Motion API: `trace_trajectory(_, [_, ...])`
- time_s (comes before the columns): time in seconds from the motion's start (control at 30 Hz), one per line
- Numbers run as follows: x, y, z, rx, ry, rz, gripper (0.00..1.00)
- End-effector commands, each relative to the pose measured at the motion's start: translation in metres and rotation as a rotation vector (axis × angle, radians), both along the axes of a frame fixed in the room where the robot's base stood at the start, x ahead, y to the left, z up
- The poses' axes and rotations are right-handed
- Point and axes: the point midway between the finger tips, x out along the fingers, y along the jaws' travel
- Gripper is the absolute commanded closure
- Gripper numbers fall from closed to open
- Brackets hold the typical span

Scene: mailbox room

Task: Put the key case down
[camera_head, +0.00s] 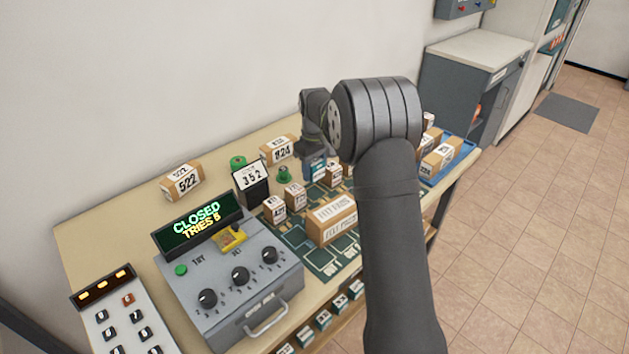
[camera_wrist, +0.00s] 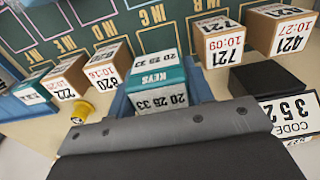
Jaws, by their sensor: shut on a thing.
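The key case is a teal box with a white label reading KEYS and several numbers; it shows in the wrist view (camera_wrist: 160,82) at the middle. My gripper (camera_head: 315,158) is shut on it, with a blue-grey finger on each side of the case. In the head view the key case (camera_head: 317,172) shows small below the gripper, near the far edge of the dark green marked mat (camera_head: 312,262). My arm hides part of that area. I cannot tell whether the case touches the surface below.
Small labelled parcels stand close by, including a 721 box (camera_wrist: 215,40) and a 421 box (camera_wrist: 280,28). A black stand with a 352 code card (camera_head: 250,178) is left of the gripper. A blue tray (camera_head: 460,160) holds boxes at right. A grey dial box (camera_head: 235,285) stands in front.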

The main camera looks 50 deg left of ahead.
Motion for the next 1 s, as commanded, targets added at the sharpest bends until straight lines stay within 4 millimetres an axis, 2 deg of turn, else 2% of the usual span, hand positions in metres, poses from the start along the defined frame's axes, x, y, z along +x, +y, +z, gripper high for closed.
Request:
trace_trajectory(0.03, [0.000, 0.001, 0.011, 0.003, -0.002, 0.000, 0.78])
trace_trajectory(0.2, [0.001, -0.004, 0.034, 0.002, -0.001, -0.001, 0.78])
trace_trajectory(0.37, [0.006, -0.029, 0.057, 0.002, -0.001, -0.003, 0.78])
trace_trajectory(0.7, [0.008, -0.136, 0.106, 0.002, -0.002, -0.005, 0.78])
trace_trajectory(0.9, [-0.002, -0.196, 0.124, 0.001, -0.001, -0.004, 0.78])
trace_trajectory(1.0, [-0.008, -0.219, 0.130, 0.001, -0.001, -0.003, 0.78])
